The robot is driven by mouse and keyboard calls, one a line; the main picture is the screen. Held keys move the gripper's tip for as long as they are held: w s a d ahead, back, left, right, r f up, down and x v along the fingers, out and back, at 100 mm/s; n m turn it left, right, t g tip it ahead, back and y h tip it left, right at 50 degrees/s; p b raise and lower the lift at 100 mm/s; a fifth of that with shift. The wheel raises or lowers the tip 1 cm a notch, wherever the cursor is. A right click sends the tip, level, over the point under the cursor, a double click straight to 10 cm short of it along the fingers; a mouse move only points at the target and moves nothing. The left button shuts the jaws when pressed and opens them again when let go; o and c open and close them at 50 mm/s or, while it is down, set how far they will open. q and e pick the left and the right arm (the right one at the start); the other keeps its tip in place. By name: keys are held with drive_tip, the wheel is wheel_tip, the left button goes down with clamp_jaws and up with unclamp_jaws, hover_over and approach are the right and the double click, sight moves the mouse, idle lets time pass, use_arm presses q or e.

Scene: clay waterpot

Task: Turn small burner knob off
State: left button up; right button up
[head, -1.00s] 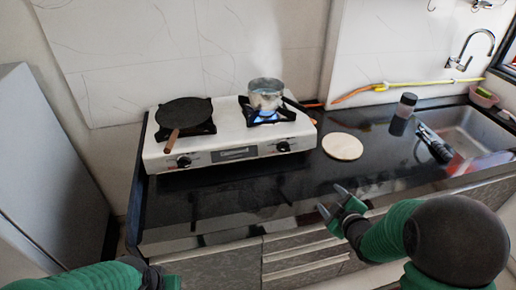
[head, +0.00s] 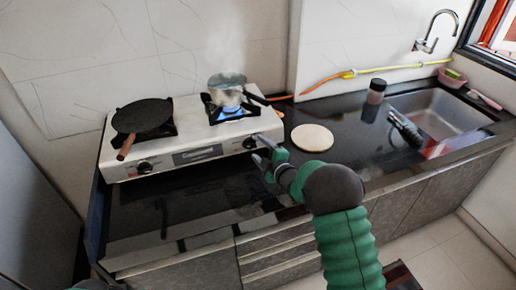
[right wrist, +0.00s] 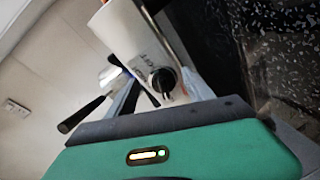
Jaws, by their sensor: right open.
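The white two-burner stove (head: 190,158) stands on the black counter. Its right black knob (head: 249,143) is just in front of my right gripper (head: 259,149), which is open and empty with its fingertips close to the knob. I cannot tell whether they touch it. In the right wrist view the knob (right wrist: 162,80) is ahead, above the green gripper body. The left knob (head: 144,167) sits below the griddle. The right burner has a blue flame (head: 228,113) under a steaming metal pot (head: 227,84). My left gripper's fingers are out of view.
A black griddle (head: 142,115) with a wooden handle is on the left burner. A round pale board (head: 312,138) and a dark jar (head: 376,91) stand right of the stove, before the sink (head: 440,112). The front counter is clear.

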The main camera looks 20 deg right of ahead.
sight(249, 147)
drive_tip(key=a, duration=0.1)
drive_tip(key=w+a, duration=0.1)
drive_tip(key=a, duration=0.1)
drive_tip(key=shift+w+a+r, duration=0.1)
drive_tip(key=shift+w, duration=0.2)
drive_tip(key=shift+a, duration=0.1)
drive_tip(key=shift+d, duration=0.5)
drive_tip(key=c, duration=0.3)
drive_tip(key=shift+d, duration=0.5)
drive_tip(key=c, duration=0.5)
drive_tip(key=shift+c, duration=1.2)
drive_tip(key=shift+a, duration=0.2)
drive_tip(key=shift+c, duration=1.2)
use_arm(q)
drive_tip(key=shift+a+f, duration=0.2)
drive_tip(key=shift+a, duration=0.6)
use_arm(e)
drive_tip(key=shift+a, duration=0.3)
clamp_jaws()
